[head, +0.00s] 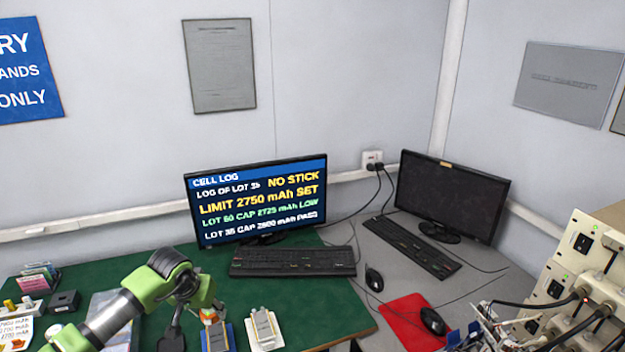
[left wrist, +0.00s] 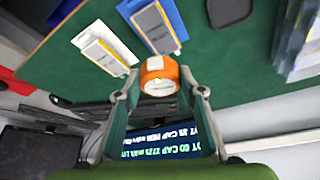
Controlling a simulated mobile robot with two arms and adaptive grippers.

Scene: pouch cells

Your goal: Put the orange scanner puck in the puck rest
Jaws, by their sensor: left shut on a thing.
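The orange scanner puck (left wrist: 160,75), with a pale label and a white patch on its side, sits between the fingertips of my left gripper (left wrist: 160,88) in the left wrist view. The fingers are shut on it. In the head view the puck (head: 208,315) shows small, partly hidden below my left gripper (head: 205,303), above the green mat near a blue tray. A dark, flat, rounded pad (left wrist: 229,10) lies on the mat beside the blue tray; I cannot tell whether it is the puck rest. My right gripper is not in view.
A blue tray (left wrist: 178,14) and a white tray (left wrist: 120,44) each hold a pouch cell. A lit monitor (head: 258,200) and keyboard (head: 292,262) stand behind. A black box (head: 64,302) is at left. The green mat (head: 325,308) is bare right of the white tray.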

